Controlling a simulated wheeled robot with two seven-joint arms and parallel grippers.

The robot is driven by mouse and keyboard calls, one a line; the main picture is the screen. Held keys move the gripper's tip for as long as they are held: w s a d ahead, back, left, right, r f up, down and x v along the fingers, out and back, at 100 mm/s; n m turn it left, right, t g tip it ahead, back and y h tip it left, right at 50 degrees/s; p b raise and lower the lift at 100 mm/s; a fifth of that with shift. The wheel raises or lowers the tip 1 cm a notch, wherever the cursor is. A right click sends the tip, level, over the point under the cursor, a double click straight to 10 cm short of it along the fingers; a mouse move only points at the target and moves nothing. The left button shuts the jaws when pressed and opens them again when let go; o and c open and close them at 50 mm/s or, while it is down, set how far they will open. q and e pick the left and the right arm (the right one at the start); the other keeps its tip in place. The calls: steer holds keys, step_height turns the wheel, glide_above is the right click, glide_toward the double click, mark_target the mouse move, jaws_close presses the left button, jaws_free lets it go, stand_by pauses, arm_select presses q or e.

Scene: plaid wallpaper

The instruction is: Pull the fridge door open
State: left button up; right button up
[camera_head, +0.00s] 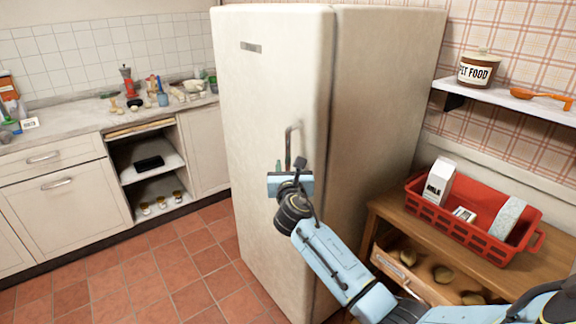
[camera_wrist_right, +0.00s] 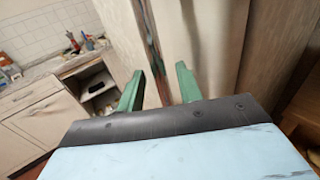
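The cream fridge (camera_head: 385,100) stands in the middle of the head view. Its door (camera_head: 265,95) looks shut, flush with the body. A metal bar handle (camera_head: 289,146) sits upright near the door's right edge. My right gripper (camera_head: 292,168) is at the handle's lower end, in front of the door. In the right wrist view its two green fingers (camera_wrist_right: 160,88) stand apart. The shiny handle (camera_wrist_right: 152,45) runs down between them, closer to the left finger, with a gap to the right one. Contact is unclear. My left gripper is out of view.
A wooden stand (camera_head: 385,207) with a red crate (camera_head: 480,234) is right of the fridge, below a white shelf (camera_head: 510,101). A counter (camera_head: 60,133) with cabinets is at left. The tiled floor (camera_head: 180,270) before the door is clear.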

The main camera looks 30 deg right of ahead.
steer(key=shift+x, duration=1.15)
steer(key=shift+c, duration=0.4)
jaws_close()
